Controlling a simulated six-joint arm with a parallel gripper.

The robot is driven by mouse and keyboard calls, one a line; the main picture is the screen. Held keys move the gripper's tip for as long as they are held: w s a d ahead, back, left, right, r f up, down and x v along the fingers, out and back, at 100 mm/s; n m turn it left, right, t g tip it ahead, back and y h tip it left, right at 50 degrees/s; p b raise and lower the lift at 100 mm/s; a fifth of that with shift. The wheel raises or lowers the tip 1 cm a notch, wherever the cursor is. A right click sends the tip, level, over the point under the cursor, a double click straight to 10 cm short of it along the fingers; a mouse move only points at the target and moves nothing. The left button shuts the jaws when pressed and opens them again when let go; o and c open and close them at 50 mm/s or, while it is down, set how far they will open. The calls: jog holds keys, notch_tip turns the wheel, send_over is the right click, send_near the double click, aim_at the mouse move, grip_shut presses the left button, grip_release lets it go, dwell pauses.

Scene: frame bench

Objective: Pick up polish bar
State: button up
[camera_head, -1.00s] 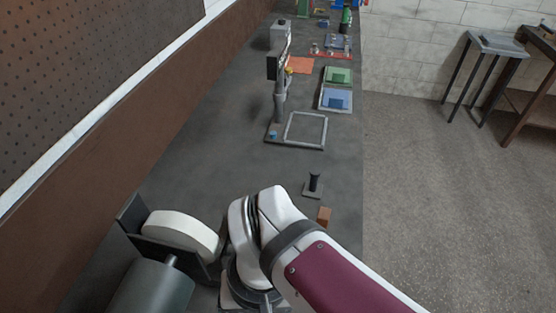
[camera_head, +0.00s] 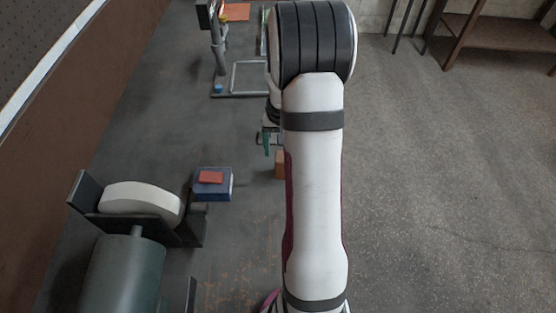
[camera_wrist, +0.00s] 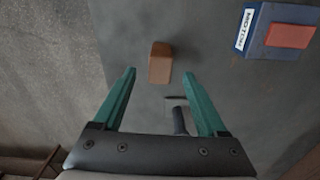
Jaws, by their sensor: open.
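A brown block (camera_wrist: 160,66), which looks like the polish bar, lies on the grey bench. It also shows in the head view (camera_head: 280,164), partly hidden by my arm. My gripper (camera_wrist: 160,74) is open and empty, with teal fingers. In the wrist view the block appears between and just past the fingertips, apart from both. In the head view the gripper (camera_head: 267,142) shows only in part, beside my arm and close to the block. I cannot tell its height above the bench.
A dark post (camera_wrist: 179,120) on a small base stands near the right finger in the wrist view. A blue box (camera_head: 213,187) bears a red block (camera_head: 211,177). A grinder with a white wheel (camera_head: 140,199) is at left. A grey frame stand (camera_head: 243,93) is farther back.

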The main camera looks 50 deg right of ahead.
notch_tip(320, 180, down, 7)
jog(key=shift+r, duration=0.1)
grip_shut()
dwell(0.4)
